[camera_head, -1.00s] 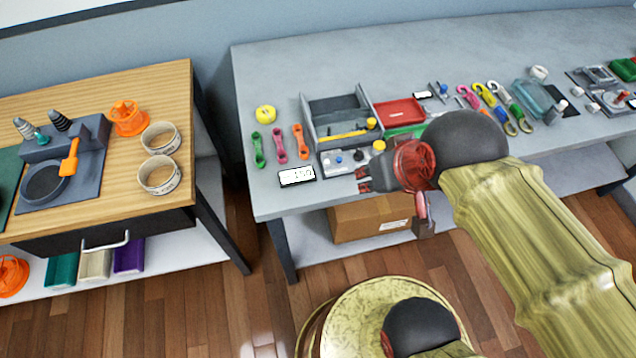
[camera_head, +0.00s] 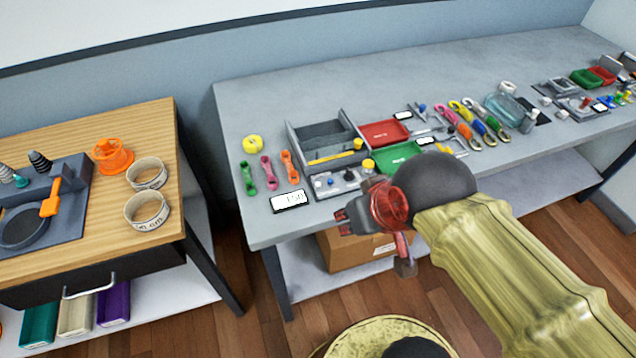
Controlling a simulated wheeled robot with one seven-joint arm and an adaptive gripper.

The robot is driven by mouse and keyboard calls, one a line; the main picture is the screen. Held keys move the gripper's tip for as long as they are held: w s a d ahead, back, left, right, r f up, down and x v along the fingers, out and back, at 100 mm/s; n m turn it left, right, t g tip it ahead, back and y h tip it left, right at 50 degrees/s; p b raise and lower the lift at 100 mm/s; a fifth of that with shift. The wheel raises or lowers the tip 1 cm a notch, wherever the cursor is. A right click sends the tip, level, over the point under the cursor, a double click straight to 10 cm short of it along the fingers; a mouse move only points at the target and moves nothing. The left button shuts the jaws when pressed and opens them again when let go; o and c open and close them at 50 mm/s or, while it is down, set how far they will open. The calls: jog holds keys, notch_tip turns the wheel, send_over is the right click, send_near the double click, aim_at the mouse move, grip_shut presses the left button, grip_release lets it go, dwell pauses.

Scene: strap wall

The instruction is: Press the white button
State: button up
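A small grey control box (camera_head: 338,184) stands near the front edge of the grey table. It has a blue knob, a dark knob and small pale spots on top; I cannot tell clearly which spot is the white button. My gripper (camera_head: 342,222), dark with a red joint behind it, is in front of and below the box in the picture, pointing left. It appears apart from the box. Its fingers are too small and edge-on to tell whether they are open or shut. I see nothing held.
A white display (camera_head: 291,200) lies left of the box. A grey tray (camera_head: 325,138), red bin (camera_head: 385,132) and green bin (camera_head: 397,157) stand behind. Colored clips and tools spread right. A wooden-topped bench (camera_head: 105,217) stands left, across a gap.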

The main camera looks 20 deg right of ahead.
jog(key=shift+c, duration=1.2)
jog(key=c, duration=0.4)
grip_shut()
